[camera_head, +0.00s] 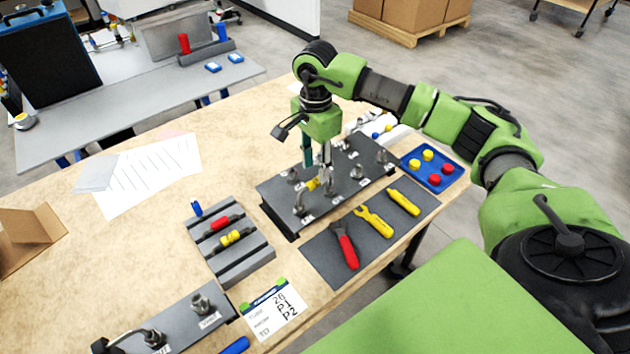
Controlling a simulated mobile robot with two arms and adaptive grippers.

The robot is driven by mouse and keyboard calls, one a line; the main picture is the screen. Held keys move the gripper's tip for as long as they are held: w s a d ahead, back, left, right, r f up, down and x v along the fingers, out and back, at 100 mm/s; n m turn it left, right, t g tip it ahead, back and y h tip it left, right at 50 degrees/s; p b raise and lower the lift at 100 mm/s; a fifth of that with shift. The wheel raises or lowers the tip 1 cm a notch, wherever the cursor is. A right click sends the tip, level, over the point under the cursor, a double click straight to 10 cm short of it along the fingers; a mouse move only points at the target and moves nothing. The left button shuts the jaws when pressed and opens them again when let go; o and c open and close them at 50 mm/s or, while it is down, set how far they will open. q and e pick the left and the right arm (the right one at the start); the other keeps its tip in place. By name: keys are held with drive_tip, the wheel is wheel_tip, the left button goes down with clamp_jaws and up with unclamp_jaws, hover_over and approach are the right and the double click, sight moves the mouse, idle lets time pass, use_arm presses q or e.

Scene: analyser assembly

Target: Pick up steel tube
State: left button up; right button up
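A dark plate (283,222) stands on the wooden table and holds several small steel parts, some of them bent or tube-like. One bent steel part (299,207) stands at the plate's near left corner. I cannot tell which part is the steel tube. My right gripper (317,160) points down over the left half of the plate, close above a steel part and a small yellow piece (313,184). Its fingers partly hide what is between and behind them, so I cannot tell whether they hold anything. My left gripper is not in view.
A dark mat (325,258) holds red-handled pliers (345,246) and two yellow tools. A blue tray (432,180) with red and yellow caps sits right of the plate. A grey grooved block (240,268) and a label card (273,311) lie nearer.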

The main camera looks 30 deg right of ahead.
sight(315, 181)
drive_tip(key=shift+w+f, duration=0.1)
drive_tip(key=shift+f, duration=0.65)
drive_tip(key=shift+s+a+f+p, duration=0.15)
drive_tip(key=shift+s+f+p, duration=0.05)
drive_tip(key=shift+f+p, duration=0.6)
wheel_tip(315, 181, down, 2)
drive_tip(key=shift+s+f+p, duration=0.1)
drive_tip(key=shift+f+p, duration=0.15)
drive_tip(key=shift+p, duration=0.25)
drive_tip(key=shift+f, duration=0.55)
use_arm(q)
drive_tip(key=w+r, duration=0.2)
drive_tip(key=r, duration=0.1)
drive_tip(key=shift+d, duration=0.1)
use_arm(e)
clamp_jaws()
